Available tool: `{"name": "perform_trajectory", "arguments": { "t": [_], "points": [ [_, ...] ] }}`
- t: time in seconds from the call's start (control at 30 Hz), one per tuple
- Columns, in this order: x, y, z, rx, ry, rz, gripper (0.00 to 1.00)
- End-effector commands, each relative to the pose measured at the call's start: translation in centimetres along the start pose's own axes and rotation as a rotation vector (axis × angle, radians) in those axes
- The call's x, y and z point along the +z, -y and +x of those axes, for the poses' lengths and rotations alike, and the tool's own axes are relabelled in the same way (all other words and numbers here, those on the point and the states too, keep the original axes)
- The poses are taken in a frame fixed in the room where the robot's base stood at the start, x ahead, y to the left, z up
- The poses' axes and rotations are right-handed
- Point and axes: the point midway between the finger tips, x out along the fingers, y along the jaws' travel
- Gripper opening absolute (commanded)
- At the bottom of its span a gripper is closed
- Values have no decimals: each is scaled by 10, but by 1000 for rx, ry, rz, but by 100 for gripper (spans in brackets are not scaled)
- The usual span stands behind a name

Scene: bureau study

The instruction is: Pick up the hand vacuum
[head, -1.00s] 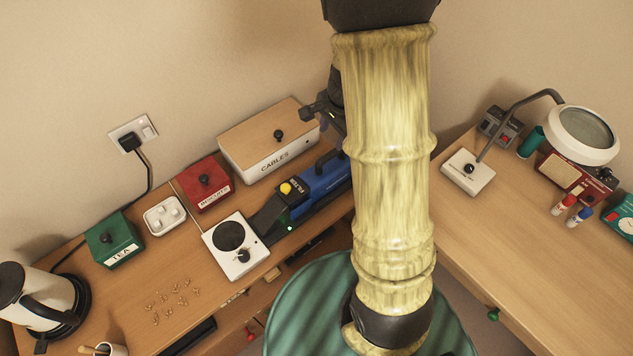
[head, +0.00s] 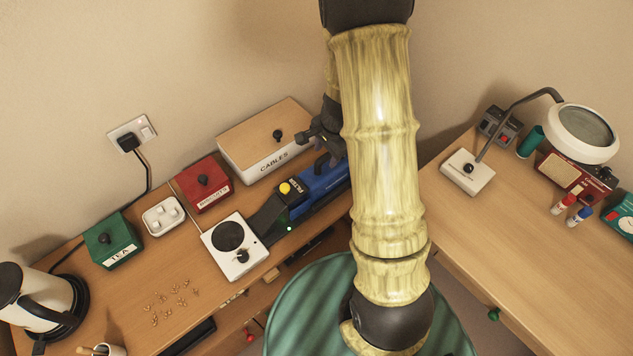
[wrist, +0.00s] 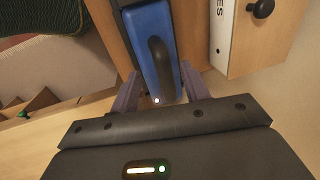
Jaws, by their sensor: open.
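The hand vacuum (head: 324,186) lies on the desk, with a blue body, a black handle, a dark flat nozzle pointing left and a yellow button. My forearm hides part of its right side in the head view. In the wrist view its blue body (wrist: 146,31) and black handle (wrist: 160,62) run up from between my fingers. My gripper (wrist: 161,88) is open, with one finger on each side of the vacuum's near end. I cannot tell whether either finger touches it. In the head view my gripper (head: 322,138) is just above the vacuum, partly hidden by my arm.
A white CABLES box (head: 262,158) stands close behind the vacuum. A white hotplate-like device (head: 236,262) is by the nozzle. The right desk (head: 465,230) has free room in front.

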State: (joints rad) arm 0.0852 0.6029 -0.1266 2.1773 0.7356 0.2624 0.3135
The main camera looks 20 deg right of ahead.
Motion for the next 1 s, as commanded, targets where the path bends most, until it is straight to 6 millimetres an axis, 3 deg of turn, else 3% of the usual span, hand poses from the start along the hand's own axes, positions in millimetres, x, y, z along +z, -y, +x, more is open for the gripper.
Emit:
{"name": "perform_trajectory", "arguments": {
  "t": [0.33,0.9,1.0],
  "points": [
    [2,2,42,1,0,3,46],
    [2,2,44,0,-1,2,46],
    [2,2,44,0,-1,2,26]
  ]
}}
